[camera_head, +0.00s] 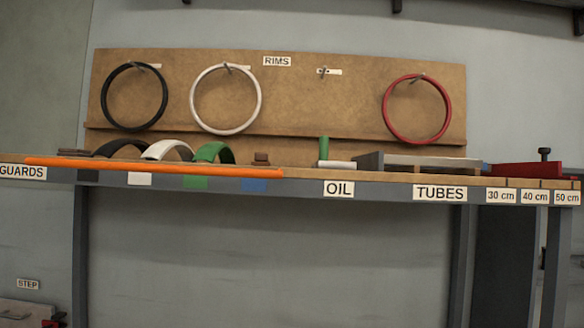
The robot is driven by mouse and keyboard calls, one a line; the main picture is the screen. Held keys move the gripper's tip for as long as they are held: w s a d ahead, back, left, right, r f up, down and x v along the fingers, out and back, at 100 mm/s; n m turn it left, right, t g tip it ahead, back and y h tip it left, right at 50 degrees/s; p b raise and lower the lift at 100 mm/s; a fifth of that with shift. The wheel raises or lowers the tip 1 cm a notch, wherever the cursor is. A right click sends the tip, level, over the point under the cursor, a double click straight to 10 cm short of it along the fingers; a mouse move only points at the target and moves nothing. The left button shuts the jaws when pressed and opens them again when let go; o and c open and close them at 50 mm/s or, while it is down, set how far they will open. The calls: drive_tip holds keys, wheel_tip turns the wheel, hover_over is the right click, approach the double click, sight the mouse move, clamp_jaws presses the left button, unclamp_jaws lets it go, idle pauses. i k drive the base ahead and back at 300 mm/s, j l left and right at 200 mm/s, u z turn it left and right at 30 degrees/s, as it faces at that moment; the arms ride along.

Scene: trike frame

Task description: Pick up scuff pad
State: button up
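No thing in view can be named as the scuff pad for certain. A dark flat thing (71,152) lies at the bench's left, too small to make out. My gripper is not in view, so its state and anything in it are hidden. The bench top is seen almost edge-on, so low things on it are hard to see.
A grey-edged bench (300,184) spans the view. A long orange bar (150,167) runs along its front edge. Black, white and green arches (214,152) stand behind it. Rims hang on a brown board (290,100). A red block (525,170) sits at the right.

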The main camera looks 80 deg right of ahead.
sight(261, 159)
drive_tip(key=z, duration=1.95)
